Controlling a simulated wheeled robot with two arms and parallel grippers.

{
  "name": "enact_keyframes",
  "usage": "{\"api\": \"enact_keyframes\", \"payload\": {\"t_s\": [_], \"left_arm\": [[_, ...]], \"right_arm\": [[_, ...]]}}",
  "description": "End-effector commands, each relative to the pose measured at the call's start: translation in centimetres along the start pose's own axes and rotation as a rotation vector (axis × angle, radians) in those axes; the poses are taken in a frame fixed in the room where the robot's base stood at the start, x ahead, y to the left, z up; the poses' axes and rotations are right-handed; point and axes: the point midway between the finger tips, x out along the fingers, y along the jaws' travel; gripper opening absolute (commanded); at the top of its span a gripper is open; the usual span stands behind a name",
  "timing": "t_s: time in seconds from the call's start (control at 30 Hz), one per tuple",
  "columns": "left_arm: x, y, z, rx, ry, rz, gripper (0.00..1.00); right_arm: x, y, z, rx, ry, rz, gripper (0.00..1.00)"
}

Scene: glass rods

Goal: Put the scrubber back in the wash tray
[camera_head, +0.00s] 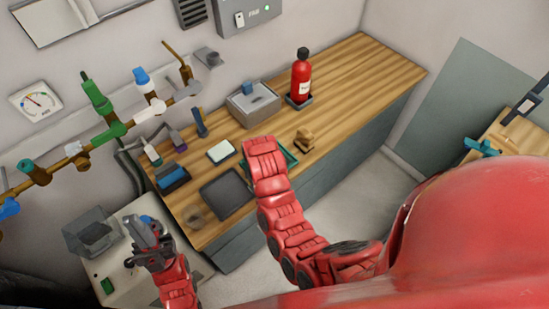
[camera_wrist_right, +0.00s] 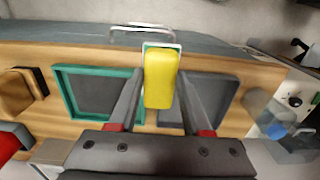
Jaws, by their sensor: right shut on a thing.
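The scrubber looks to be the yellow block (camera_wrist_right: 161,80) with a pale rim at its far end. My right gripper (camera_wrist_right: 155,90) is shut on it, fingers at both sides, above the bench in the right wrist view. A green-rimmed tray (camera_wrist_right: 64,92) lies left of it and a dark grey tray (camera_wrist_right: 226,104) right of it; I cannot tell which is the wash tray. In the head view the dark tray (camera_head: 226,192) is clear, but my right arm hides most of the green tray (camera_head: 293,160), the gripper and the scrubber. My left gripper (camera_head: 147,230) is beside the bench, fingers raised, opening unclear.
The wooden bench (camera_head: 345,85) also holds a red bottle (camera_head: 301,78), a grey box (camera_head: 253,103), a brown block (camera_head: 304,139), a pale pad (camera_head: 221,151) and a blue item (camera_head: 172,177). Pipes with valves (camera_head: 98,98) run along the wall. A clear basin (camera_head: 92,232) stands left.

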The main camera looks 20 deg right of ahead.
Motion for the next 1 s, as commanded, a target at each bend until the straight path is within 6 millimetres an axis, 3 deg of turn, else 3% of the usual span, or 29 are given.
{"api": "enact_keyframes", "payload": {"t_s": [0.2, 0.53, 0.6, 1.0], "left_arm": [[-3.9, 0.2, 0.7, 0.0, 0.0, 0.0, 0.0], [-10.1, 0.5, 1.7, 0.0, 0.0, 0.0, 0.0], [-8.5, 0.4, 1.4, 0.0, -0.001, 0.0, 0.0], [-8.0, 0.4, 1.3, 0.0, 0.0, 0.0, 0.0]], "right_arm": [[1.4, 4.2, -3.4, 0.001, 0.001, 0.002, 0.0], [2.0, 10.0, -8.3, 0.003, 0.004, 0.002, 0.0], [1.0, 10.4, -8.6, 0.001, -0.005, -0.003, 0.0], [1.4, 11.7, -9.7, 0.001, -0.001, -0.002, 0.0]]}}
